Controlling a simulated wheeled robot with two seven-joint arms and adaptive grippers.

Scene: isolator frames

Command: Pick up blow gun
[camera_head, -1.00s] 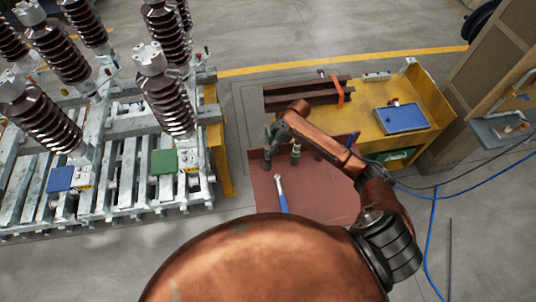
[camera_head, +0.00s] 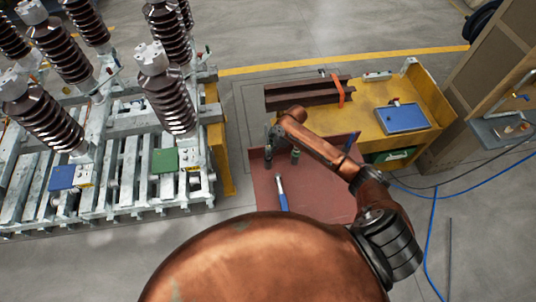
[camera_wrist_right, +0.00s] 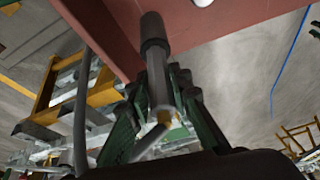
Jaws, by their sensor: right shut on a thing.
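My right gripper (camera_head: 271,140) is over the far left part of the red work surface (camera_head: 322,200), partly hidden by its own arm. In the right wrist view, its green fingers (camera_wrist_right: 157,105) are shut on a grey, tube-shaped thing with a dark collar (camera_wrist_right: 154,30), which appears to be the blow gun. Its lower part is hidden between the fingers. In the head view the held thing is small and dark, and I cannot tell whether it touches the surface. My left gripper is not in view.
Behind are a yellow bench (camera_head: 365,122) with brown beams (camera_head: 300,93) and a blue case (camera_head: 404,117). A metal frame with insulators (camera_head: 168,100) stands left.

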